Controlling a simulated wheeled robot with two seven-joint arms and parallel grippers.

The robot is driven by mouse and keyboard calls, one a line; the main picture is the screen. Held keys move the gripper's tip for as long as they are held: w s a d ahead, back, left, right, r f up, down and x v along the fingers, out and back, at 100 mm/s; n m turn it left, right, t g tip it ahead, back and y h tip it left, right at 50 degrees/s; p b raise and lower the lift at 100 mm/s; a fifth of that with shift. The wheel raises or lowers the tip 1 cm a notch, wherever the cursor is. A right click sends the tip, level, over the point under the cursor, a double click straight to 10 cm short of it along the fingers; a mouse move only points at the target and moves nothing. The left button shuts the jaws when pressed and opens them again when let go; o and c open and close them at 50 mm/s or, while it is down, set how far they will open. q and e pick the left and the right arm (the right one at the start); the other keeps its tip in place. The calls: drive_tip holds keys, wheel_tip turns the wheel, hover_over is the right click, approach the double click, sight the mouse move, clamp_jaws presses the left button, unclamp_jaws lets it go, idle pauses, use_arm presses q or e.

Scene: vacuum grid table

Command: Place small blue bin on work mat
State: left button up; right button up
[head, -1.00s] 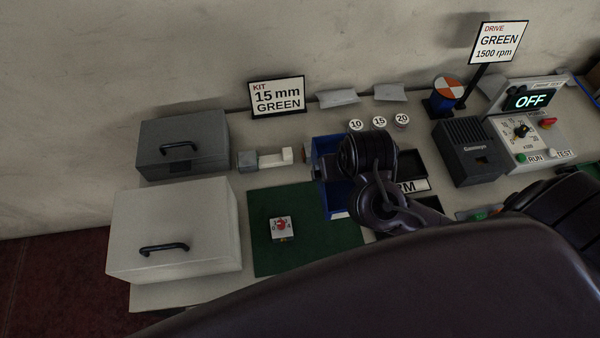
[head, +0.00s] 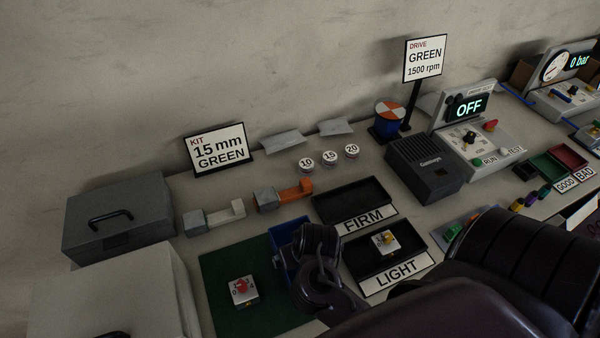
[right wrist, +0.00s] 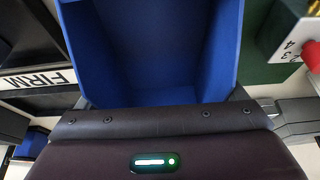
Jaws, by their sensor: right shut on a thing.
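The small blue bin (head: 285,239) is at the right rear part of the green work mat (head: 222,262) in the head view, partly hidden by my right gripper (head: 318,265). I cannot tell whether its base touches the mat. In the right wrist view the bin's blue inside (right wrist: 150,50) fills the middle, and my right gripper (right wrist: 160,108) is shut on it. The mat also shows at the right of that view (right wrist: 270,73). My left gripper is not in view.
A small box with a red knob (head: 242,291) stands on the mat, left of the bin. The FIRM tray (head: 350,200) and LIGHT tray (head: 365,262) lie to the right. Clamp-like blocks, one white (head: 222,216) and one orange (head: 290,194), stand behind. Grey cases (head: 120,220) are at left.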

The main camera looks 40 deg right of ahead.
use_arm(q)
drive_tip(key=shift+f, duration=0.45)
use_arm(e)
drive_tip(key=shift+f, duration=0.6)
drive_tip(key=shift+f, duration=0.25)
drive_tip(key=o, duration=0.7)
drive_tip(key=shift+r, duration=0.1)
drive_tip(key=shift+o, duration=0.2)
drive_tip(key=shift+r, duration=0.5)
use_arm(q)
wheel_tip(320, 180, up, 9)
drive_tip(key=p, duration=0.8)
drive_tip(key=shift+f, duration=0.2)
use_arm(e)
drive_tip(key=v, duration=1.1)
drive_tip(key=shift+s, duration=0.25)
drive_tip(key=shift+a, duration=0.1)
